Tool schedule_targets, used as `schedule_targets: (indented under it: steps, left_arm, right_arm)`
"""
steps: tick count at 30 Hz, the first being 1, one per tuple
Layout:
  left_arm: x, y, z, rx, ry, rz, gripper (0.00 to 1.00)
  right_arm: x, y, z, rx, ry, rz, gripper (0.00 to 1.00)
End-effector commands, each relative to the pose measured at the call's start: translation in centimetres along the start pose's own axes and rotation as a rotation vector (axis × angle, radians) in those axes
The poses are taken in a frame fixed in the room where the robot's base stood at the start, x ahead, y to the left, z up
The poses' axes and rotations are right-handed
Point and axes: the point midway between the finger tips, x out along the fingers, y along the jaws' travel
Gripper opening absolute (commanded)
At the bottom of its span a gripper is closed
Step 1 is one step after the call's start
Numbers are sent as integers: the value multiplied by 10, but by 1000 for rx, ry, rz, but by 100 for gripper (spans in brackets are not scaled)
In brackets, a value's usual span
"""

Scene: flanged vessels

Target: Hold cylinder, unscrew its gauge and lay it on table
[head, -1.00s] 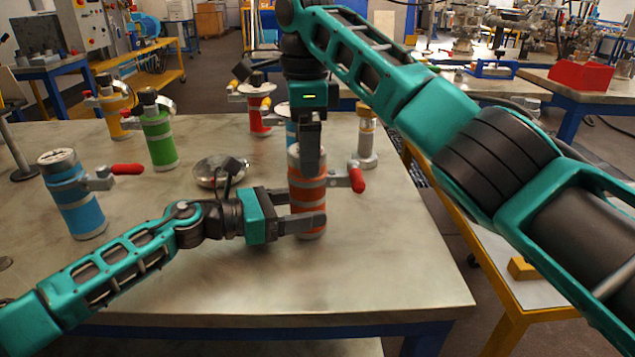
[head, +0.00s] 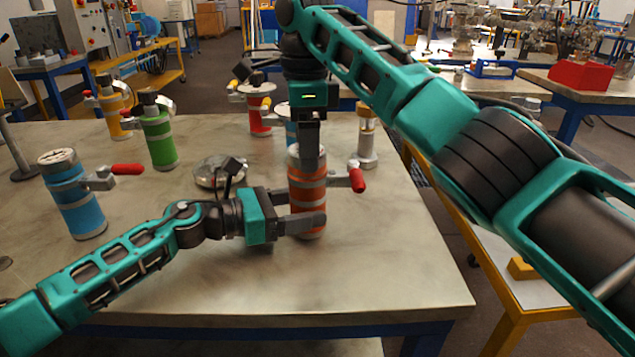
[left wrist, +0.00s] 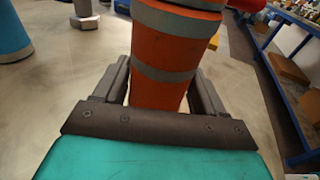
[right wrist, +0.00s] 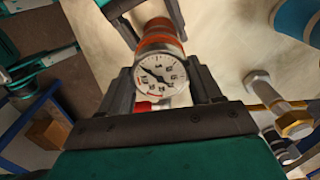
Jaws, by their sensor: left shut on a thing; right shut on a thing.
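The orange cylinder (head: 307,197) with grey bands stands upright on the table (head: 380,270). A valve with a red handle (head: 357,180) sticks out from its right side. My left gripper (head: 305,225) is shut around its lower body; the left wrist view shows the cylinder (left wrist: 168,55) between both fingers. My right gripper (head: 309,150) points down from above at the cylinder's top. In the right wrist view, the round white-faced gauge (right wrist: 160,76) sits between the fingers, in line with the orange body (right wrist: 157,30). The head view hides the gauge behind the right gripper.
A blue cylinder (head: 74,195) and a green cylinder (head: 159,138) stand to the left. A round metal dish-like thing (head: 208,172) lies behind my left gripper. Red (head: 260,112) and silver (head: 367,140) vessels stand behind. The table's front and right are clear.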

Motion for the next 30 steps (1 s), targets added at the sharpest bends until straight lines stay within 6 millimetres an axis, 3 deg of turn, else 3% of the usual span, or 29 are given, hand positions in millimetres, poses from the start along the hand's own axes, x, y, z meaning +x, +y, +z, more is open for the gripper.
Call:
schedule_targets:
  steps: [24,30]
  left_arm:
    - [0,0,0,0,0,0,46]
    - [0,0,0,0,0,0,46]
  right_arm:
    - [-1,0,-1,-1012,2,0,25]
    - [-1,0,-1,-1173,2,0,25]
